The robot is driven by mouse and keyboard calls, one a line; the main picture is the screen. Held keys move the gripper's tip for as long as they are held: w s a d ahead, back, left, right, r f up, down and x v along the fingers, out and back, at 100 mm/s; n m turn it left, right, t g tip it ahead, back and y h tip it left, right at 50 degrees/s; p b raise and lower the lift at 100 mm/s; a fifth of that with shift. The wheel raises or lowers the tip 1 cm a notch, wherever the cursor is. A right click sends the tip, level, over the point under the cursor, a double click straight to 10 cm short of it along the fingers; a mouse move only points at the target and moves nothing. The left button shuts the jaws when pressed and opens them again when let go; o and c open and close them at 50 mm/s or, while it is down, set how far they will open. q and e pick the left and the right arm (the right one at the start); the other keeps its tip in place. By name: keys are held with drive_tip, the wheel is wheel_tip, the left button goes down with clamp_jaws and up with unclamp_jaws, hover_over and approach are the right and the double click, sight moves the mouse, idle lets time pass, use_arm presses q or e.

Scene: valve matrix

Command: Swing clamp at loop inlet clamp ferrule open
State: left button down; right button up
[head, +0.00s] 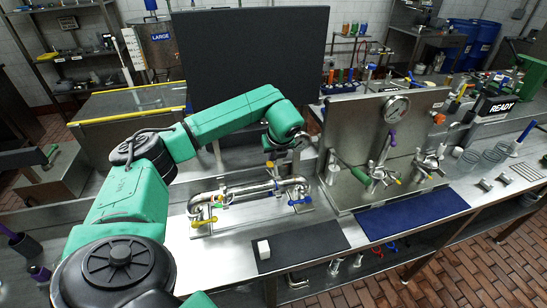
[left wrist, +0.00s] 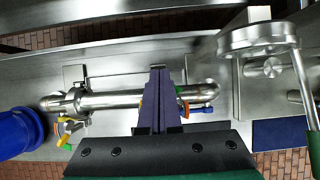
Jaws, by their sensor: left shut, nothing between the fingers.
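A steel pipe loop (head: 250,190) lies on the bench, with a yellow handle (head: 204,222) at its left end and a blue handle (head: 300,201) at its right. In the left wrist view the loop (left wrist: 115,99) runs across behind my fingers. Small yellow, orange and green parts (left wrist: 67,130) sit at its left end, and a blue handle (left wrist: 207,110) at its right. I cannot tell which fitting is the loop inlet clamp. My left gripper (head: 270,164) is shut and empty above the loop's right half; its fingers (left wrist: 158,75) hide part of the pipe. My right gripper is not in view.
A steel panel (head: 345,140) with a gauge (head: 396,109), a green handle (head: 349,174) and valves stands right of the loop. A white block (head: 263,249) sits on a dark mat (head: 300,246). A blue mat (head: 412,213) lies in front of the panel.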

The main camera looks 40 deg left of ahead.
use_arm(q)
drive_tip(key=shift+w+a, duration=0.15)
drive_tip(key=shift+a, duration=0.1)
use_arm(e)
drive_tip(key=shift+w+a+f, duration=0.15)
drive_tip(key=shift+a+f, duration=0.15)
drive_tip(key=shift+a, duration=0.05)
